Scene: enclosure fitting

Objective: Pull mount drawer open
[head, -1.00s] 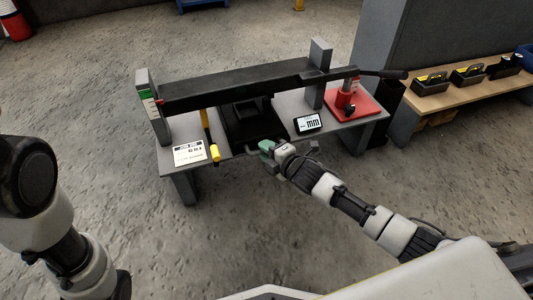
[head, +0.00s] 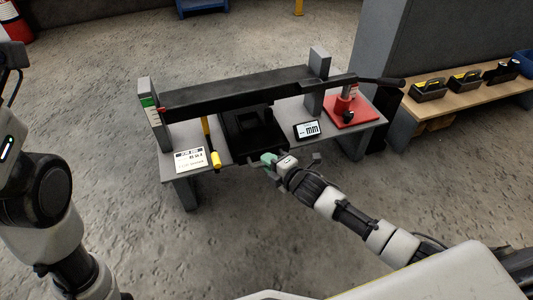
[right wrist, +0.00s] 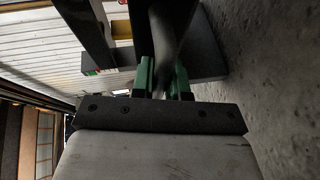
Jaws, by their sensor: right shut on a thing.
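The mount drawer (head: 247,127) is a black tray at the middle of the grey bench, below the long black beam. Its front edge reaches slightly past the bench's front edge. My right gripper (head: 266,161), with green fingers, is at the drawer's front and shut on its handle. In the right wrist view the green fingers (right wrist: 163,78) close around a dark grey bar, the drawer handle (right wrist: 166,45). The grip hides most of the handle in the head view. My left arm stands at the left edge; its gripper does not show.
The black beam (head: 235,92) spans the bench between grey posts. A yellow-ended lever (head: 215,159) and a white display card (head: 190,160) lie left of the drawer. A small display (head: 306,130) and a red jack base (head: 350,113) stand right. The floor in front is clear.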

